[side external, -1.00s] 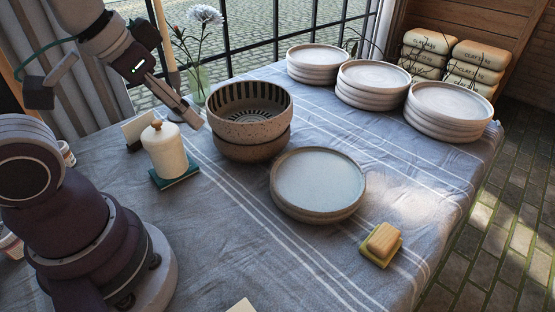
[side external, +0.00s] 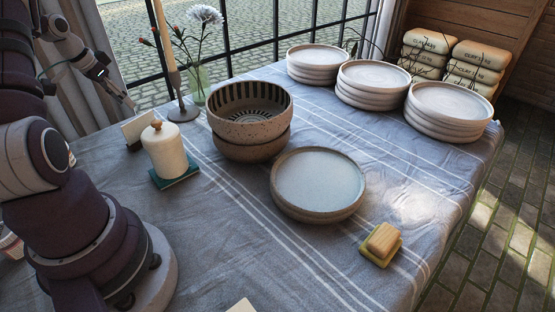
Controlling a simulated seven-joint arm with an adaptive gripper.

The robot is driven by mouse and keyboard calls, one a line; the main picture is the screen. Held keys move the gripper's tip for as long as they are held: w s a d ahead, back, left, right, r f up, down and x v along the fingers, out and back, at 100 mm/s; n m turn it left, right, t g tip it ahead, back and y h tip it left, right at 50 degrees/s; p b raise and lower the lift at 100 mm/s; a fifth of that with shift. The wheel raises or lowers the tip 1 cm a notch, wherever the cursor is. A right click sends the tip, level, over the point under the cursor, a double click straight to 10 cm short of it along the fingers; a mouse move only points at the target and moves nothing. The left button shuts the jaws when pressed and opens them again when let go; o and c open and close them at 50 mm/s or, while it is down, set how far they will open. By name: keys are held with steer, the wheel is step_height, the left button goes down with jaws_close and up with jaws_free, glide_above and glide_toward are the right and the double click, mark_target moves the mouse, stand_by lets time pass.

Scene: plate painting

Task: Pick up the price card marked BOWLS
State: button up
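A small cream card (side external: 136,129) stands tilted on the cloth behind the lidded white jar, which hides part of it. I cannot read any marking on it. A second pale card (side external: 242,306) shows only as a corner at the bottom edge, also unreadable. My gripper (side external: 130,104) points down and to the right, with its fingertips close above the first card in the picture. I cannot tell whether they touch it or are behind it. The fingers are too small to show whether they are open or shut.
The white jar (side external: 165,150) stands on a teal base in front of the card. Stacked bowls (side external: 250,120), a candle holder (side external: 183,108) and a flower vase (side external: 197,85) stand to the right. Plates (side external: 318,184) and a yellow block (side external: 381,243) lie further right.

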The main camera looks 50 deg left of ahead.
mark_target(149, 121)
steer(key=x, duration=0.9)
steer(key=shift+w+d, duration=0.15)
steer(key=shift+w, duration=0.2)
jaws_close()
